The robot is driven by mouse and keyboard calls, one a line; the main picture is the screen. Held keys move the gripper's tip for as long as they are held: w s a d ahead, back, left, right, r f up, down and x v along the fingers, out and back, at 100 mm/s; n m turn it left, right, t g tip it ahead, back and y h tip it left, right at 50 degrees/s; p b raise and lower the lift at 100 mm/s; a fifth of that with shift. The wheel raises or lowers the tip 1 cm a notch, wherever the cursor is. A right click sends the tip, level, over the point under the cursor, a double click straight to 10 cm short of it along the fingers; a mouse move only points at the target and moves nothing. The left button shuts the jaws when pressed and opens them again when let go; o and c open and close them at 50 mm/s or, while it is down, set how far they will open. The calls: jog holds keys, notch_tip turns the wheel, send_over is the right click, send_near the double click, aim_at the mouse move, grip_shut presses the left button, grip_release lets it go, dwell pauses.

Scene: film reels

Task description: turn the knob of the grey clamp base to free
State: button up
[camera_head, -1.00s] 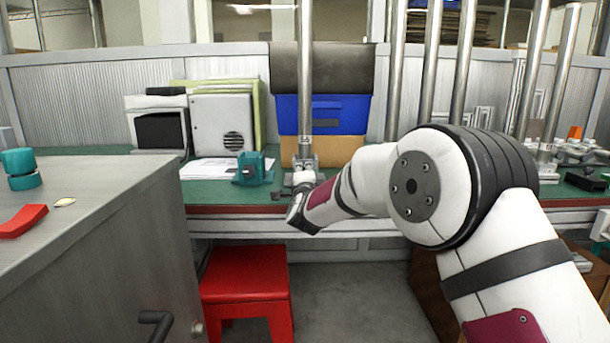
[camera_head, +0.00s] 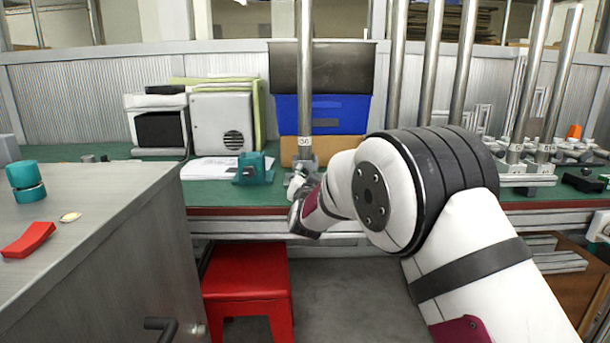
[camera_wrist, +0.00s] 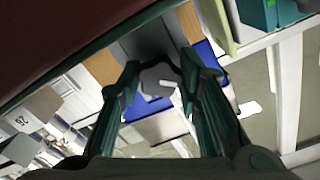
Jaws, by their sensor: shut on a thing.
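The grey clamp base (camera_head: 306,163) stands at the front of the green bench in the head view, around the foot of an upright steel pole with a label reading 50. My forearm reaches to it from the right and partly covers it. In the wrist view my gripper (camera_wrist: 162,82) has its two green fingers on either side of a grey knob (camera_wrist: 157,78), shut on it. The knob is hidden in the head view. I cannot read its setting.
A teal device (camera_head: 253,168) sits on the bench just left of the clamp base. A blue bin (camera_head: 340,115) stands behind the pole. Other poles rise to the right. A red stool (camera_head: 246,280) stands below, beside a grey cabinet (camera_head: 90,230) at the left.

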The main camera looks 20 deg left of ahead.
jog(key=n+p, duration=0.1)
jog(key=n, duration=0.2)
jog(key=shift+n, duration=0.4)
jog(key=shift+n+p, duration=0.75)
jog(key=shift+n, duration=1.15)
jog(key=o, duration=1.1)
jog(key=shift+o, duration=0.2)
jog(key=v, duration=1.2)
